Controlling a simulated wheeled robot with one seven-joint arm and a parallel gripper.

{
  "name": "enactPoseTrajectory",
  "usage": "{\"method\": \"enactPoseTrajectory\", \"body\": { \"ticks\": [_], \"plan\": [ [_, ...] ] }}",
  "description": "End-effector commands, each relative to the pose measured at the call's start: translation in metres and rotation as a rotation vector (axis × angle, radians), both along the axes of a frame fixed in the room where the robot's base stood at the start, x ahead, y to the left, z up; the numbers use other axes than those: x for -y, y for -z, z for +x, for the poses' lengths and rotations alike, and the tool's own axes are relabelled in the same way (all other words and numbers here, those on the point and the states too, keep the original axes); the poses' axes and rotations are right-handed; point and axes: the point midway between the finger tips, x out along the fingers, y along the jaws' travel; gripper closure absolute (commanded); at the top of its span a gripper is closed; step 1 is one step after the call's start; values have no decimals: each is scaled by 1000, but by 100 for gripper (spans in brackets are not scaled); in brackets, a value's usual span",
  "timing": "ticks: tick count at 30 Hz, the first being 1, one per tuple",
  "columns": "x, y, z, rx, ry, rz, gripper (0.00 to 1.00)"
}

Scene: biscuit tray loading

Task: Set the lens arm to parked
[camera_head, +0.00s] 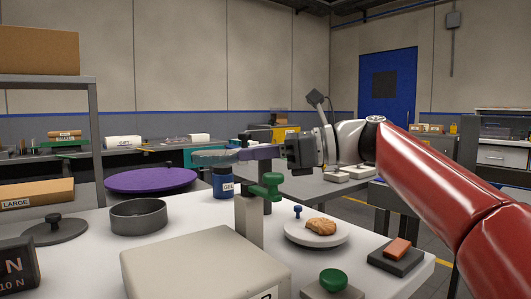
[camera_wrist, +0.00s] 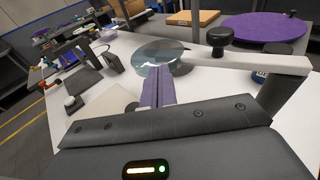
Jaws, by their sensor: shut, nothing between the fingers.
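The lens arm shows in the wrist view as a pale bar (camera_wrist: 255,62) with a black knob (camera_wrist: 220,38) on top. Its clear round lens (camera_wrist: 150,50) is at the left end, and a dark post (camera_wrist: 285,95) stands at the right end. In the head view the lens (camera_head: 212,157) appears nearly edge-on, left of my gripper (camera_head: 242,155). My gripper is shut and empty. Its purple fingers (camera_wrist: 160,72) point at the lens, their tips overlapping its near edge in the wrist view; I cannot tell whether they touch. No parked mark is readable.
A green lever (camera_head: 265,186) on a grey post stands below my gripper. A blue jar (camera_head: 223,183), a dark round dish (camera_head: 138,216) and a pale box (camera_head: 205,265) crowd the table. A plate (camera_head: 295,238) with a biscuit and a green button (camera_head: 333,280) lie right.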

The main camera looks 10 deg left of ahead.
Motion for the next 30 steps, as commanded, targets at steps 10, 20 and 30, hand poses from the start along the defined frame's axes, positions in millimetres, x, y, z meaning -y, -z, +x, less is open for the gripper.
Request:
{"method": "enactPoseTrajectory", "body": {
  "ticks": [10, 20, 30],
  "plan": [
    [-7, 0, -2, 1, 39, -3, 100],
    [-46, -2, 1, 0, 317, -2, 100],
    [-52, 0, 4, -1, 376, 2, 100]
  ]
}}
